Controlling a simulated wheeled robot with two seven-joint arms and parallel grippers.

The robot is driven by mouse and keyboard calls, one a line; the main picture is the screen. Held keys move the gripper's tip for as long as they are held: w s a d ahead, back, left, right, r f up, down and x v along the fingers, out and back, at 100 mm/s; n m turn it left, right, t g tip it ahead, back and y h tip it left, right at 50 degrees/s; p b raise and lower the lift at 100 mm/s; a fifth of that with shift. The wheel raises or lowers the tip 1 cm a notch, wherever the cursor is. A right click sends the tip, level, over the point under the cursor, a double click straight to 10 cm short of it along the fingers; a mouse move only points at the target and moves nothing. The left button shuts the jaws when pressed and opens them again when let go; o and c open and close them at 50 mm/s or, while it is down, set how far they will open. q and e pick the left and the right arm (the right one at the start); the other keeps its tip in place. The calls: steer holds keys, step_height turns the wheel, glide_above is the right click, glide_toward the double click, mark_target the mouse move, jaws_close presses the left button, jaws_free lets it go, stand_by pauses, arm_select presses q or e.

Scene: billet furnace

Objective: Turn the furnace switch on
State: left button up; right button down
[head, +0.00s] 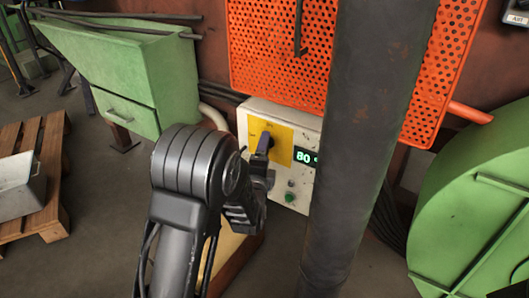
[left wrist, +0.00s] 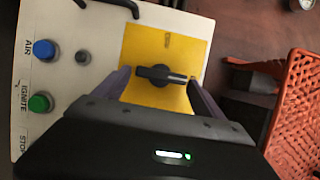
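The furnace switch is a black rotary knob (left wrist: 162,74) on a yellow plate (left wrist: 180,42) of the white control panel (left wrist: 60,15). In the left wrist view its handle lies crosswise, spanning most of the gap between my fingers. My left gripper (left wrist: 159,78) is open, with one finger on each side of the knob, close to its handle ends; I cannot tell whether they touch. In the head view the left gripper (head: 262,152) is in front of the yellow plate (head: 283,147) and hides part of the knob. My right gripper is not in view.
The panel has a green display (head: 304,157) reading 80, plus blue (left wrist: 44,50) and green (left wrist: 40,103) buttons. An orange perforated guard (head: 275,50) is above. A thick dark pipe (head: 365,130) stands right of the gripper. A wooden pallet (head: 50,215) lies left.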

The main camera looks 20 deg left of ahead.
arm_select(q)
steer(key=shift+o, duration=0.9)
steer(key=shift+s, duration=0.1)
steer(key=p+v, duration=0.1)
steer(key=v, duration=0.6)
steer(key=shift+s, duration=0.3)
steer(key=shift+d, duration=0.1)
